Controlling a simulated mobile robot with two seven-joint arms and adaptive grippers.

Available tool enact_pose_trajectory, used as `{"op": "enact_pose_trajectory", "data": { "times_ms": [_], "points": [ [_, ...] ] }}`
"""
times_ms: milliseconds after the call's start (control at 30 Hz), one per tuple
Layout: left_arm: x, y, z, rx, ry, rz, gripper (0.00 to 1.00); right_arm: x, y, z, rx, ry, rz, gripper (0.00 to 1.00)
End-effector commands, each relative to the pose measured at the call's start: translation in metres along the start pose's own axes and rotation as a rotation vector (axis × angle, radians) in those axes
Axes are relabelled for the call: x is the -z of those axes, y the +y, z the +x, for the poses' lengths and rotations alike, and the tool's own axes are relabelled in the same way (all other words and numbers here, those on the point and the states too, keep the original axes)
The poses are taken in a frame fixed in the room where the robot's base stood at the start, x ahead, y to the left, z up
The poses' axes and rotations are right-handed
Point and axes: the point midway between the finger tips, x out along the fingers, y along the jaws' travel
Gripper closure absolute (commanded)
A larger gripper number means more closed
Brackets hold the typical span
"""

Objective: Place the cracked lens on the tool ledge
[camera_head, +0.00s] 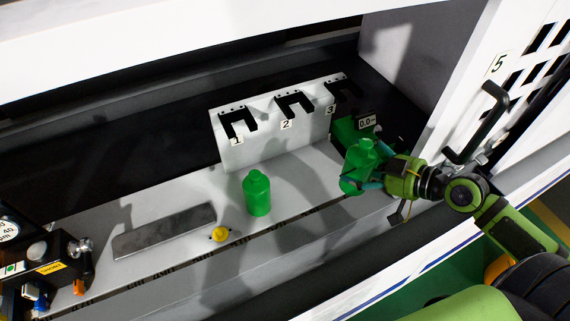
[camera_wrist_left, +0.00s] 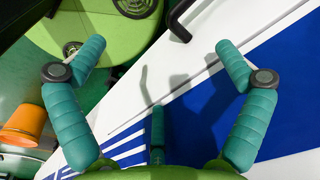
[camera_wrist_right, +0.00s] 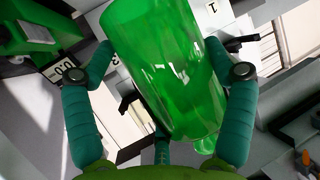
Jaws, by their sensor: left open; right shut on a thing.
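My right gripper (camera_head: 362,178) is shut on a green see-through bottle-shaped piece (camera_head: 358,165), held over the right end of a grey ledge (camera_head: 290,185). The held piece (camera_wrist_right: 165,65) fills the middle of the right wrist view between the two teal fingers. A similar green bottle (camera_head: 257,195) stands upright on the ledge. No piece can clearly be told as a cracked lens. My left gripper (camera_wrist_left: 160,55) is open and empty in the left wrist view, facing a white and blue panel. It is not in the head view.
A white rack (camera_head: 262,150) with black forked slots numbered 1 to 3 stands behind the ledge. A green device with a small display (camera_head: 367,122) is at its right. A flat grey bar (camera_head: 165,230) and a yellow knob (camera_head: 220,234) lie left. A white door with a black handle (camera_head: 478,125) borders the right.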

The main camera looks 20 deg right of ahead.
Motion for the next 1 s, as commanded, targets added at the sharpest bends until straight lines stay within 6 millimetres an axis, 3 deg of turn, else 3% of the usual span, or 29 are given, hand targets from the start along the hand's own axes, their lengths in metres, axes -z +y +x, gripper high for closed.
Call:
{"op": "enact_pose_trajectory", "data": {
  "times_ms": [333, 467, 633, 867, 1000],
  "points": [
    [-0.023, -0.002, -0.001, 0.003, -0.028, -0.002, 0.00, -0.005, 0.010, 0.055, -0.006, 0.005, 0.000, 0.49],
    [-0.020, 0.004, 0.000, -0.006, -0.024, -0.001, 0.00, -0.008, 0.013, 0.083, -0.005, 0.005, 0.002, 0.49],
    [-0.008, 0.007, 0.018, -0.009, -0.005, 0.001, 0.00, -0.017, 0.018, 0.118, -0.005, 0.004, 0.001, 0.49],
    [-0.004, 0.007, 0.025, -0.008, 0.002, 0.002, 0.00, -0.021, 0.020, 0.134, -0.003, -0.001, 0.000, 0.49],
    [-0.008, 0.007, 0.040, -0.008, -0.002, 0.002, 0.00, -0.040, 0.019, 0.142, -0.003, -0.002, 0.001, 0.49]
  ]
}}
